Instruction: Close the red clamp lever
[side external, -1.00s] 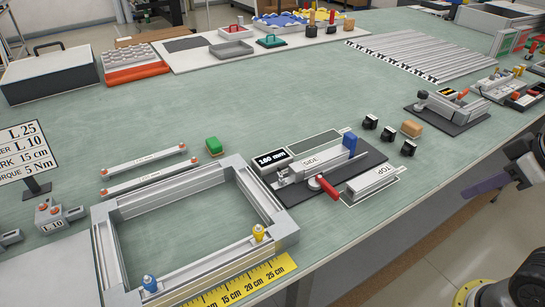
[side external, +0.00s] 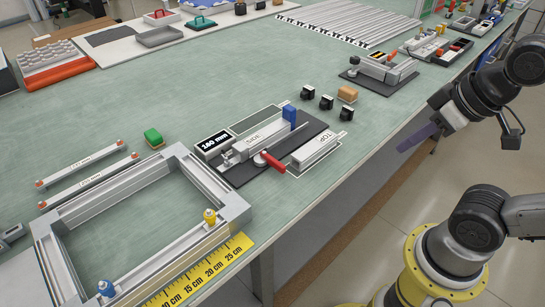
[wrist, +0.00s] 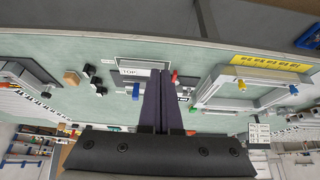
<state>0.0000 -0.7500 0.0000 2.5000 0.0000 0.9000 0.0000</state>
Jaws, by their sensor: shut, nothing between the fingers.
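The red clamp lever (side external: 272,162) sticks out from the front of the clamp fixture (side external: 240,172), angled toward the table's front edge. Its tip lies beside the bar marked TOP (side external: 318,147). The fingers hide part of the fixture in the wrist view.
A 180 mm display (side external: 213,141) stands beside the fixture. A metal frame (side external: 145,220) with blue and yellow knobs and a yellow ruler (side external: 205,268) lie at the left. Several black blocks and an orange block (side external: 347,94) sit behind. Open green table lies farther back.

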